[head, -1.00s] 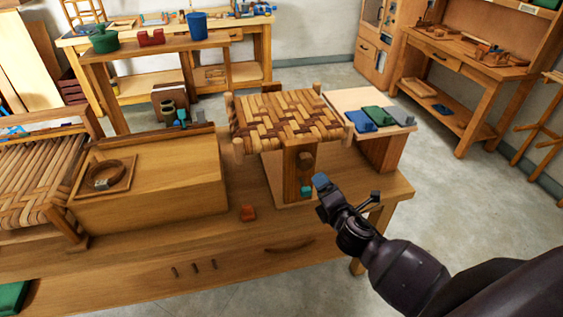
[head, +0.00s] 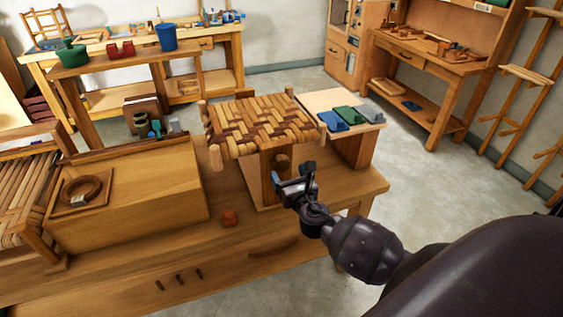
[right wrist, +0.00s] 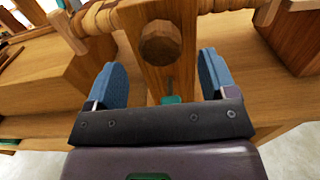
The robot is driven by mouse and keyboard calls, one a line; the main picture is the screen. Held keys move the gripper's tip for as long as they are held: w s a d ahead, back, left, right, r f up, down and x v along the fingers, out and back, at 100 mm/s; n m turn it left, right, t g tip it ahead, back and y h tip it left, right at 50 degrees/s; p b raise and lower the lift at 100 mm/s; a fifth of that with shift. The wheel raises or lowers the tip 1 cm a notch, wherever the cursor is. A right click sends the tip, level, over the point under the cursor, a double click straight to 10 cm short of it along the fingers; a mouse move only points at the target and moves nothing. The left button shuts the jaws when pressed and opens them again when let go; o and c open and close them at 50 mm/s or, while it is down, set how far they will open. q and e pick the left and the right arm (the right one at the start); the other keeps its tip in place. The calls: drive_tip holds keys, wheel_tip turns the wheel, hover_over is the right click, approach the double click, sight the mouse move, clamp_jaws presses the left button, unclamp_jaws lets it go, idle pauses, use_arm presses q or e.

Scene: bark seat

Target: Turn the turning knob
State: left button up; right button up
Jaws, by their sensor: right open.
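The turning knob (head: 283,161) is a round, faceted brown wooden knob on the front of the wooden post under the woven seat (head: 262,124). In the right wrist view the knob (right wrist: 161,43) shows above and between my fingers, apart from both. My right gripper (head: 293,174) is open and empty, just in front of and below the knob. In the right wrist view its blue-padded fingers (right wrist: 162,80) stand on either side of the post. A small teal piece (right wrist: 171,99) on the post shows low between them, partly hidden by the gripper. My left gripper is not in view.
The post stands on a wooden workbench (head: 175,245). A side board (head: 315,101) with blue, green and grey blocks is at right. The bench front is mostly clear.

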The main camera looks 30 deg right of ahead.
sight(283, 165)
drive_tip(key=shift+x, duration=3)
drive_tip(key=shift+c, duration=0.4)
drive_tip(key=shift+a, duration=0.1)
drive_tip(key=c, duration=0.8)
drive_tip(key=shift+c, duration=0.2)
